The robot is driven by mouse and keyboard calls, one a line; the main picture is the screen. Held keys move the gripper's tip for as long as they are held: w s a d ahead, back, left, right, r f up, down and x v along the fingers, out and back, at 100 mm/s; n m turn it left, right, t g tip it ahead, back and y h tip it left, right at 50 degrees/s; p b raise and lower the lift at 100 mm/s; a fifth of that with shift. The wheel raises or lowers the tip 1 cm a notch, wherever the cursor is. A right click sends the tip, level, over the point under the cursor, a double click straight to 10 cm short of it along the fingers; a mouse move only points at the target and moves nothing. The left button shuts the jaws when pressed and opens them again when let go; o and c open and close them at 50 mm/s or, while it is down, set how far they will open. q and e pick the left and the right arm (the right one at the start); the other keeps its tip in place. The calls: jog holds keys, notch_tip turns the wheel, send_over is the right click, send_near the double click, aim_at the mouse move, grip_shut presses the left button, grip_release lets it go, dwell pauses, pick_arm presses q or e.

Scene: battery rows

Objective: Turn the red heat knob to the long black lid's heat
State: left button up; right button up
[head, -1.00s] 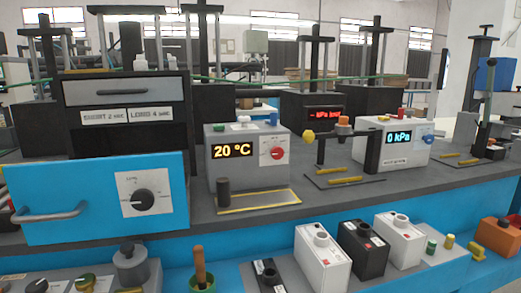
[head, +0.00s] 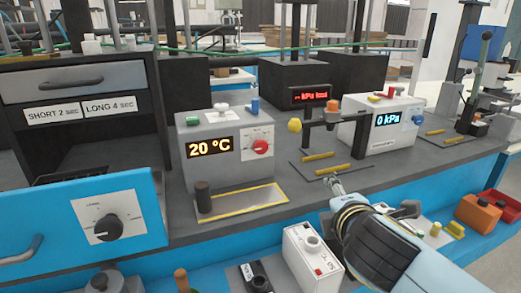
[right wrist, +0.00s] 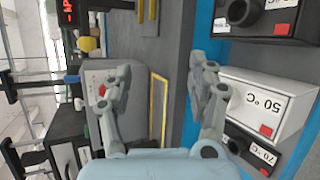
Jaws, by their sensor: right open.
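The red heat knob (head: 261,147) is on the front of a grey heater box (head: 222,172) whose display reads 20 °C. In the right wrist view the knob (right wrist: 102,90) shows partly behind a finger. My right gripper (right wrist: 165,85) is open and empty, apart from the knob; in the head view it (head: 335,185) is over the bench front, right of the heater. Black cells show in the right wrist view: one (right wrist: 265,18) at the top with an unreadable label, another (right wrist: 240,140) at the bottom marked 70 °C. I cannot tell which has the long lid. My left gripper is out of view.
A white cell (right wrist: 265,100) marked 50 °C stands between the black ones. A yellow-edged plate (head: 243,202) lies before the heater. A blue drawer (head: 80,225) juts out at left, with a black dial. The 0 kPa box (head: 385,135) stands at right.

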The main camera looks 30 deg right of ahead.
jog(key=w+r+n+t, duration=0.3)
jog(key=w+n+t, duration=0.15)
jog(key=n, duration=0.35)
jog(key=n+t+y, duration=0.2)
jog(key=n+y, duration=0.2)
jog(key=n, duration=0.8)
send_near(262, 149)
jog(key=x, duration=0.9)
jog(key=shift+r+p, duration=0.1)
jog(key=shift+p, duration=0.25)
jog(key=shift+s, duration=0.1)
jog(key=shift+a, duration=0.1)
jog(key=c, duration=1.1)
